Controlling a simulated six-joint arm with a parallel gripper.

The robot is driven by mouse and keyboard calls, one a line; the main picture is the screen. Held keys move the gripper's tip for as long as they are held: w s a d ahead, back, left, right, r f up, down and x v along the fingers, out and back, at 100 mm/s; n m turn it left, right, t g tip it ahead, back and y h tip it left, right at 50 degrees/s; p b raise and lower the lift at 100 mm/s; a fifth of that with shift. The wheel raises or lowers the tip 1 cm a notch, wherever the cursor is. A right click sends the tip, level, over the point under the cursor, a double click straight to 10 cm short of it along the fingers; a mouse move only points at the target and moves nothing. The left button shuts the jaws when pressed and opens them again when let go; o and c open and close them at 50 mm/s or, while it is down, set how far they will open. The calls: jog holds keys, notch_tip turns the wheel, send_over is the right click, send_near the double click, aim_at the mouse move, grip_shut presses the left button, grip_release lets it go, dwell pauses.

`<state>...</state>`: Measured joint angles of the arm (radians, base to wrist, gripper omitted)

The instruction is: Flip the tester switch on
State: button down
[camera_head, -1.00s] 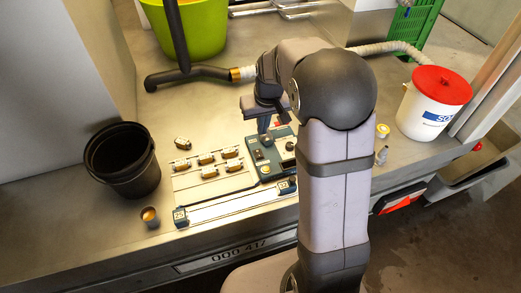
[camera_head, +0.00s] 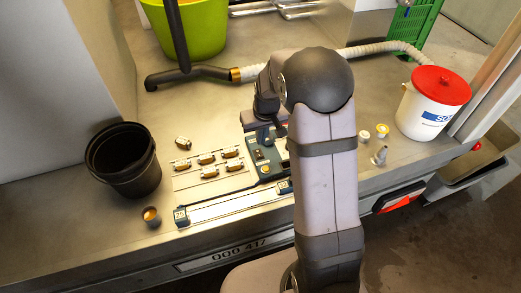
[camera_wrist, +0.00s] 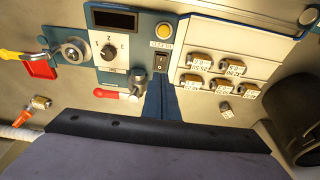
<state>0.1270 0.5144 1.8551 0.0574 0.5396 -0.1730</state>
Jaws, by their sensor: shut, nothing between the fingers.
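The tester (camera_head: 262,171) is a blue-edged panel on the bench, partly hidden by my arm in the head view. In the wrist view its face shows a dark display (camera_wrist: 114,19), a rotary knob (camera_wrist: 110,51), a yellow round button (camera_wrist: 165,31) and a small black rocker switch (camera_wrist: 161,62) under a printed label. I cannot tell the rocker's position. My gripper (camera_wrist: 159,84) is shut and empty, its blue fingertips just below the switch in the wrist view; contact cannot be judged. In the head view my gripper (camera_head: 264,137) is over the tester's far edge.
A white plate (camera_wrist: 221,50) with several brass-coloured pieces lies beside the tester. A red-handled clamp (camera_wrist: 120,93) and a red-yellow lever (camera_wrist: 38,66) are near it. A black bucket (camera_head: 123,160) stands left; a white bucket with red lid (camera_head: 433,102) stands right.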

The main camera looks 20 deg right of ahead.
jog(key=p, duration=0.1)
send_over(260, 157)
jog(key=x, duration=0.3)
jog(key=s+x, duration=0.1)
jog(key=x, duration=0.2)
jog(key=shift+s+f, duration=0.2)
jog(key=shift+f, duration=0.1)
jog(key=shift+s+f, duration=0.1)
jog(key=shift+f, duration=0.75)
jog(key=shift+f, duration=0.1)
jog(key=shift+s+f, duration=0.1)
jog(key=shift+f, duration=0.2)
jog(key=shift+r, duration=0.1)
jog(key=shift+w+r, duration=0.3)
jog(key=shift+w, duration=0.35)
jog(key=shift+r, duration=0.15)
